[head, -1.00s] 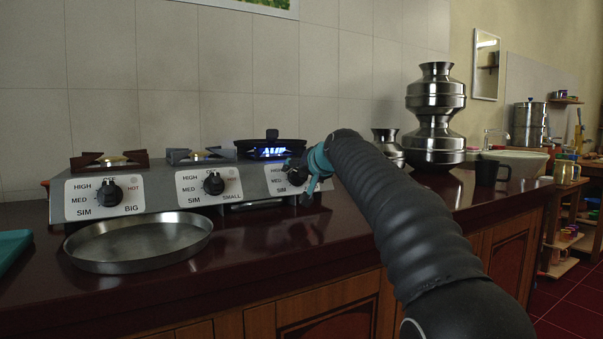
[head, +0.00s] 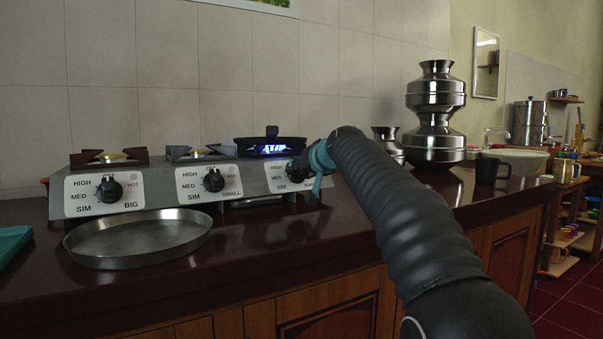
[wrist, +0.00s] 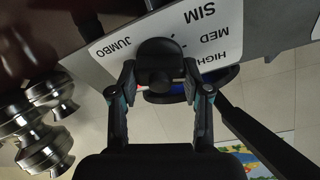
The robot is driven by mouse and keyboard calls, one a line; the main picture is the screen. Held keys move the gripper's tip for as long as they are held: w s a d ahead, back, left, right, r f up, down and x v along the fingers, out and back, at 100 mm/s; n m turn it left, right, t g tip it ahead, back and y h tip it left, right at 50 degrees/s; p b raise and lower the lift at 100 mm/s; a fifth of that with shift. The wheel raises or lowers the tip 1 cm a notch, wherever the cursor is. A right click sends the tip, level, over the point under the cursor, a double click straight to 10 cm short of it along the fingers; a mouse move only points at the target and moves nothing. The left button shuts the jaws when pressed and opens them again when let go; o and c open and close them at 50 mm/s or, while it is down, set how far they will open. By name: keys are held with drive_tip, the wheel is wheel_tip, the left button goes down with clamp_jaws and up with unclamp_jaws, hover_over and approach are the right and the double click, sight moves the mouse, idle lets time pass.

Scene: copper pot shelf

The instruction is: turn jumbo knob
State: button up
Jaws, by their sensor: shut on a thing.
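The jumbo knob (wrist: 158,62) is black and sits on the white panel (wrist: 130,40) marked JUMBO, SIM, MED and HIGH in the wrist view. My gripper (wrist: 161,76) has one finger on each side of it and is shut on it. In the head view my gripper (head: 312,169) is at the right end of the stove (head: 155,186) and mostly hides the knob. A blue flame (head: 272,150) burns at the right burner, under a black pan (head: 262,142). The knob's pointer is hidden.
The small knob (head: 213,180) and big knob (head: 109,189) are to the left on the stove front. A round steel tray (head: 138,258) lies before the stove.

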drive_tip(key=n+y+b, duration=0.1)
drive_tip(key=n, duration=0.6)
drive_tip(key=shift+f+g+b, duration=0.1)
drive_tip(key=shift+g+b, duration=0.3)
drive_tip(key=n+g+y, duration=0.1)
drive_tip(key=n, duration=0.5)
drive_tip(key=shift+n, duration=0.4)
drive_tip(key=shift+a, duration=0.1)
drive_tip(key=o, duration=1.2)
drive_tip(key=shift+c, duration=0.2)
drive_tip(key=shift+s, duration=0.1)
drive_tip(key=v, duration=1.2)
